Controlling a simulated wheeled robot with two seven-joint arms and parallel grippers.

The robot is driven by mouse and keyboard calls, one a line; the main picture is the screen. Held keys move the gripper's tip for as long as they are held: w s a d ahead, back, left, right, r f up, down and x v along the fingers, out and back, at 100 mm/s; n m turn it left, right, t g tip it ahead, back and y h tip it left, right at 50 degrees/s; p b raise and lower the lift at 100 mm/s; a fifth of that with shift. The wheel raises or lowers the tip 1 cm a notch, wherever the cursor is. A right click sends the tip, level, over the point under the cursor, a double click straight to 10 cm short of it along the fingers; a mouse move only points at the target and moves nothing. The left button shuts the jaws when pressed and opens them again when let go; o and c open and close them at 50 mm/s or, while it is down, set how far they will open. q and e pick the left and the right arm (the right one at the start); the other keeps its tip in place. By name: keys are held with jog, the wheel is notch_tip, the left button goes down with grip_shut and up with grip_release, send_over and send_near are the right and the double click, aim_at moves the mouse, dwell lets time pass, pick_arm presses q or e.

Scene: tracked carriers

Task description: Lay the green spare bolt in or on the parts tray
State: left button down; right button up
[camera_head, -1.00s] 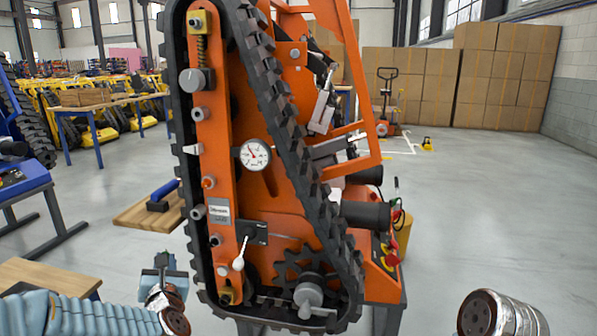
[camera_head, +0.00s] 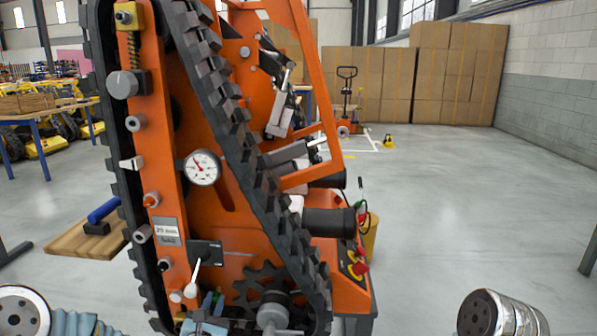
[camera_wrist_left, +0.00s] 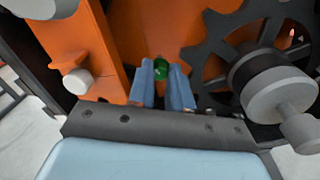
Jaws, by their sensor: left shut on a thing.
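My left gripper (camera_head: 212,302) is low in the head view, in front of the lower part of the orange tracked carrier (camera_head: 262,130). In the left wrist view its two blue fingers (camera_wrist_left: 161,88) are shut on the green spare bolt (camera_wrist_left: 160,68). Only the bolt's green end shows between the fingertips, with the carrier's orange panel behind it. I cannot make out the parts tray in either view. My right gripper is out of view; only part of my right arm shows at bottom right.
The carrier's dark toothed wheel (camera_wrist_left: 238,50) and grey knob (camera_wrist_left: 278,92) are close to the right of the fingers. A lever with a white knob (camera_head: 190,290) is beside the gripper. A wooden board (camera_head: 75,240) is at left. Open floor (camera_head: 460,210) lies right.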

pick_arm(q)
jog(key=s+f, duration=0.5)
jog(key=f, duration=0.5)
jog(key=shift+s+f, duration=0.35)
jog(key=shift+f, duration=0.05)
jog(key=shift+d, duration=0.15)
